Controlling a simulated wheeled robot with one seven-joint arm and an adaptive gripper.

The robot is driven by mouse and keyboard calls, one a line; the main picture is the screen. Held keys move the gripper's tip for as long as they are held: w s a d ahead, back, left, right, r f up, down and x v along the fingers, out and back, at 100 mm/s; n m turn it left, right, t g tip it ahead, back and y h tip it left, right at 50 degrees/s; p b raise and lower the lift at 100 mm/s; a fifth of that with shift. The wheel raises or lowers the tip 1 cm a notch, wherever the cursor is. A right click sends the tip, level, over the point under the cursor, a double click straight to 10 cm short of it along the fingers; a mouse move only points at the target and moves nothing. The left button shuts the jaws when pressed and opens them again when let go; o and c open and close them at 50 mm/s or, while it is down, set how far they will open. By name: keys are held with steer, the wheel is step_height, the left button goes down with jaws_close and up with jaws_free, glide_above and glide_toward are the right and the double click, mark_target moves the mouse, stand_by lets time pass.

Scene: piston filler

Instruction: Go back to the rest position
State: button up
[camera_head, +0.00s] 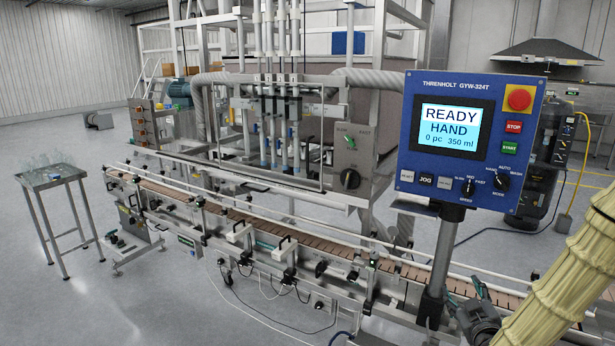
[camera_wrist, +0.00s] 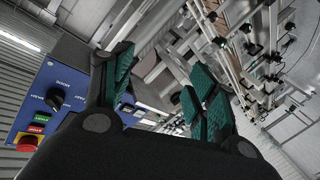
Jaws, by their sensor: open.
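My gripper (camera_head: 474,308) is at the lower right in the head view, beside and just right of the panel's post. In the wrist view my gripper (camera_wrist: 160,92) shows its green-padded fingers spread apart with nothing between them. The blue control panel (camera_head: 470,140) stands above it in the head view; its screen reads READY, HAND, 0 pc, 350 ml. In the wrist view the panel (camera_wrist: 42,98) is at the left, apart from the fingers, with a black knob and red, green and yellow parts showing.
The conveyor (camera_head: 290,230) runs across the middle behind the panel post (camera_head: 440,260). The filling nozzles (camera_head: 285,130) stand over it. A small side table (camera_head: 50,178) with clear glassware stands at the left. The floor at the lower left is open.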

steer(key=s+a+f+m+g+y+b, duration=0.1)
steer(key=s+a+f+g, duration=0.3)
steer(key=f, duration=0.6)
steer(key=s+a+f+g+y+b, duration=0.1)
steer(key=s+a+f+g, duration=0.15)
steer(key=s+f, duration=0.55)
steer(key=s+a+f+m+g+y+b, duration=0.15)
steer(key=s+a+f, duration=0.25)
steer(key=f, duration=0.7)
steer(key=s+a+f+g+b, duration=0.1)
steer(key=s+a+f+g, duration=0.1)
steer(key=s+f, duration=0.3)
steer(key=s+a+f+m+g+b, duration=0.1)
steer(key=s+a+f+g, duration=0.1)
steer(key=s, duration=0.9)
steer(key=s+a+f+g+b, duration=0.1)
steer(key=s+a+f+g, duration=0.1)
steer(key=s+f+g, duration=0.2)
steer(key=s+f, duration=0.3)
steer(key=s, duration=0.1)
steer(key=shift+s+a+f+h, duration=0.25)
steer(key=shift+s+f+h, duration=0.05)
steer(key=shift+s+h, duration=0.05)
steer(key=shift+m, duration=0.25)
steer(key=shift+c, duration=0.2)
